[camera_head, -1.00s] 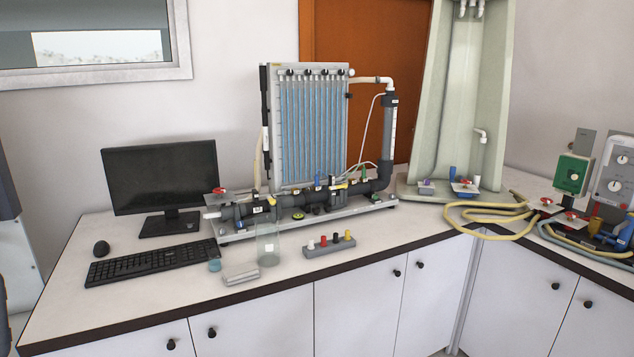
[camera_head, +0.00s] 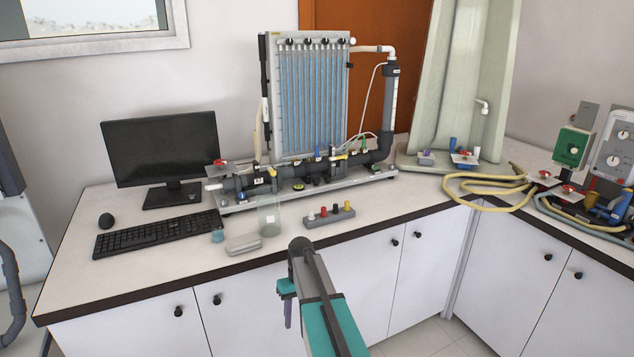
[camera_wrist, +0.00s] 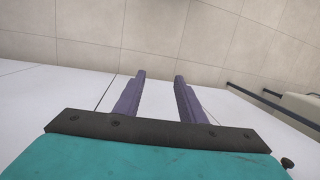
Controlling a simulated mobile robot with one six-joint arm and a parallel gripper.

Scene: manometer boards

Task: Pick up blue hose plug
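Small coloured plugs stand along the dark pipe below the manometer board; a blue one (camera_head: 318,152) stands upright near its middle, with a green one (camera_head: 364,146) to the right. They are too small to tell in detail, and I cannot be sure the blue one is the hose plug. My gripper is in front of the counter in the head view, low and well apart from the pipe; one purple finger (camera_head: 288,313) shows there. In the wrist view my gripper (camera_wrist: 160,78) has its two fingers apart, with nothing between them.
A grey block (camera_head: 330,218) with white, red, black and yellow plugs sits near the counter's front edge. Left of it are a clear beaker (camera_head: 269,216), a white box (camera_head: 242,244) and a keyboard (camera_head: 155,233). Yellow hoses (camera_head: 485,187) lie at the right corner.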

